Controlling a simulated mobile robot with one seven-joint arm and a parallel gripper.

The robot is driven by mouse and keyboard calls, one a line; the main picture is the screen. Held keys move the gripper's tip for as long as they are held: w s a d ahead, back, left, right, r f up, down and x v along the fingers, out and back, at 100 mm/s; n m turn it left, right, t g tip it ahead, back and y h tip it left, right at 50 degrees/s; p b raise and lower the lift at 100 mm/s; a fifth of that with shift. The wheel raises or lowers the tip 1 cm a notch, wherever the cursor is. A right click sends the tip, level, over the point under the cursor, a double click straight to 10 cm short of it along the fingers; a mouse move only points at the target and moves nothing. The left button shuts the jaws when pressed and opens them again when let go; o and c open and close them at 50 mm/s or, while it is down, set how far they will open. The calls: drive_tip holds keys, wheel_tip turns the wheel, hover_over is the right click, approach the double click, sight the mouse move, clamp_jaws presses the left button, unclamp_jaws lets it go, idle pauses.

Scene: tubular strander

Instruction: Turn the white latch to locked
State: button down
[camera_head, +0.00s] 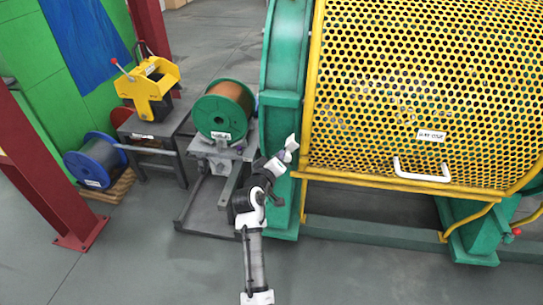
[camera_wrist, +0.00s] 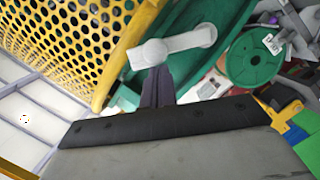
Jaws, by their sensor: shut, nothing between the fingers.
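The white latch (camera_wrist: 178,43) shows in the wrist view as a short lever with a wide rounded end at left and a knob at right. It is mounted on the green frame beside the yellow perforated guard. In the head view the latch (camera_head: 291,143) is small, at the guard's left edge. My gripper (camera_wrist: 158,72) is shut and empty, its dark fingertips close below the latch's wide end. It also shows in the head view (camera_head: 282,156) next to the latch. I cannot tell whether they touch.
The yellow perforated guard (camera_head: 400,80) has a white handle (camera_head: 422,171) at its lower edge. A green spool (camera_head: 222,110) of copper wire stands on a grey stand left of the green frame (camera_head: 284,80). A blue spool (camera_head: 95,160) and yellow device (camera_head: 149,85) are farther left.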

sight(290, 161)
drive_tip(key=shift+s+d+f+m+y, duration=0.15)
drive_tip(key=shift+d+m+y, duration=0.1)
drive_tip(key=shift+d+m, duration=0.3)
drive_tip(key=shift+s+d+f+m+y, duration=0.15)
drive_tip(key=shift+d+m+y, duration=0.2)
drive_tip(key=shift+m, duration=0.3)
drive_tip(key=shift+d+f+m+y, duration=0.3)
drive_tip(key=shift+d+f+m, duration=0.4)
drive_tip(key=shift+m, duration=0.4)
drive_tip(key=shift+s+d+f+m+y, duration=0.15)
drive_tip(key=shift+d+f+m+y, duration=0.35)
drive_tip(key=shift+m, duration=0.4)
drive_tip(key=shift+s+d+f+m+y, duration=0.1)
drive_tip(key=shift+d+f+m+y, duration=0.2)
drive_tip(key=shift+d+f+m, duration=0.45)
drive_tip(key=shift+a+r+m, duration=0.1)
drive_tip(key=shift+a+m, duration=0.15)
